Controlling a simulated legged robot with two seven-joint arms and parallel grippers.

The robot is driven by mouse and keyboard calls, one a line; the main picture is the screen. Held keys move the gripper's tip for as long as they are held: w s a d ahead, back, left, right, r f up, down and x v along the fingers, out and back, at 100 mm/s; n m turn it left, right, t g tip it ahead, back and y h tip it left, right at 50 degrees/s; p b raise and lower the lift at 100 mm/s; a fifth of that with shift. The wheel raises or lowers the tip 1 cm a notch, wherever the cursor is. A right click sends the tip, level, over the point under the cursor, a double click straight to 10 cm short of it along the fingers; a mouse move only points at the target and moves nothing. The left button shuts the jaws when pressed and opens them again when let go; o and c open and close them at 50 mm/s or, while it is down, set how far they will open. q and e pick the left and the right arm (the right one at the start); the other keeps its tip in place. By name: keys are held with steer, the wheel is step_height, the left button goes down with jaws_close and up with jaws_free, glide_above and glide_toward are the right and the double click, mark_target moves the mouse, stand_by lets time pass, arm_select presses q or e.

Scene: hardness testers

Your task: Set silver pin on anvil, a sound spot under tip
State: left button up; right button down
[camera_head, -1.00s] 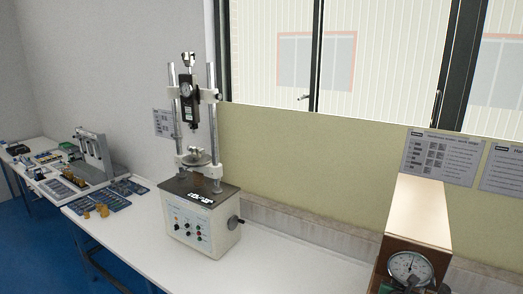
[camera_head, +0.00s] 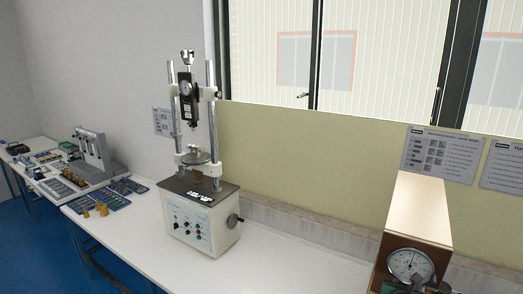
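A test stand (camera_head: 203,222) with a white base, two columns and a black gauge (camera_head: 187,101) stands on the white bench left of centre. A thin tip (camera_head: 192,124) points down below the gauge. A round silver plate (camera_head: 196,158), which looks like an anvil, sits under it with a small part on top. A second tester (camera_head: 411,262) with a round dial shows at the lower right; its anvil is cut off or hidden. I cannot make out a silver pin. Neither gripper is in view.
The white bench (camera_head: 290,262) is bare between the two testers. Brass pieces (camera_head: 96,211) and blue trays (camera_head: 125,188) lie left of the test stand. A grey apparatus (camera_head: 95,152) stands farther left. A wall and window close off the back.

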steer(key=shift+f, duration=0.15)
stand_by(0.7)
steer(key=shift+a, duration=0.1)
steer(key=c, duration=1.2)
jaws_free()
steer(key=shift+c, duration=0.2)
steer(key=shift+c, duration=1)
